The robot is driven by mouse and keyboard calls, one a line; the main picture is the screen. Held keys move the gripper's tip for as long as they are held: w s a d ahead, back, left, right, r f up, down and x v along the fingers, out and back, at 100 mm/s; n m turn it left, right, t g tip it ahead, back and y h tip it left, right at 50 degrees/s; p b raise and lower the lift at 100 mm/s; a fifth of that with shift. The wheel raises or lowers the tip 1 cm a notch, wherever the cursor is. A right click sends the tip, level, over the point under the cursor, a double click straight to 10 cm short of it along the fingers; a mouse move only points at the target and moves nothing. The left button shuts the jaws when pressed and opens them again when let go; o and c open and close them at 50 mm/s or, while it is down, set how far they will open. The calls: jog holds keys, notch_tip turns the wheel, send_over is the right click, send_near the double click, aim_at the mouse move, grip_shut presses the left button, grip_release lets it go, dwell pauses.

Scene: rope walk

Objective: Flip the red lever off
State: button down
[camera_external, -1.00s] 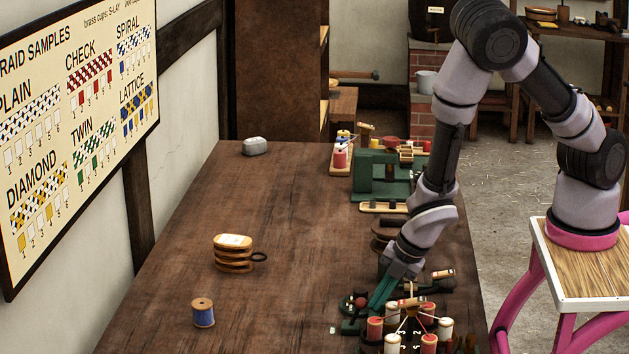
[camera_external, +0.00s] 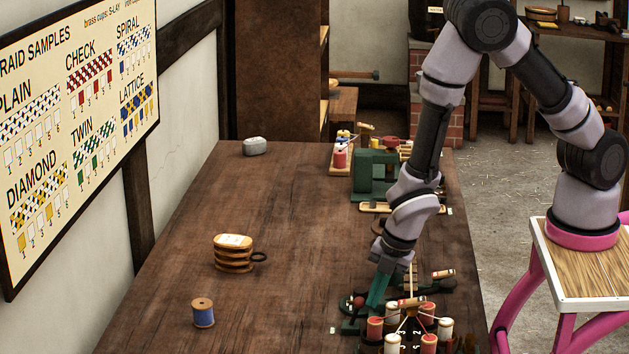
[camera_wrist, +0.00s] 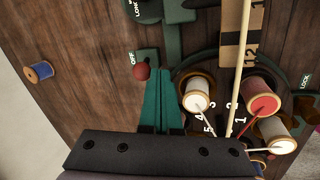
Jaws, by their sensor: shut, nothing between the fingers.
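The lever's red ball knob (camera_wrist: 141,72) shows in the wrist view beside a white OFF label (camera_wrist: 131,58) on a green plate. In the external view the red knob (camera_external: 359,302) is small, at the left end of the green machine base (camera_external: 434,287). My gripper (camera_wrist: 158,74) has its green fingers together and empty. Its tips are just right of the knob, very near it; I cannot tell whether they touch. In the external view my gripper (camera_external: 374,304) points down beside the knob. The lever's shaft is mostly hidden.
Red and cream bobbins (camera_wrist: 263,96) with threads crowd the space right of the fingers. A pale upright rod (camera_wrist: 240,70) stands among them. The table's left half is largely clear.

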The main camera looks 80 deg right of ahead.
jog(key=shift+w+r+g, duration=0.35)
jog(key=shift+w+g, duration=0.35)
jog(key=shift+g, duration=0.5)
jog(key=shift+w, duration=0.1)
jog(key=shift+w+r, duration=0.2)
jog(key=shift+w, duration=0.7)
jog(key=shift+w+r, duration=0.15)
jog(key=shift+w, duration=1)
notch_tip(320, 180, up, 10)
jog(key=w, duration=0.1)
jog(key=shift+w+a+f, duration=0.25)
jog(key=shift+w+a, duration=0.1)
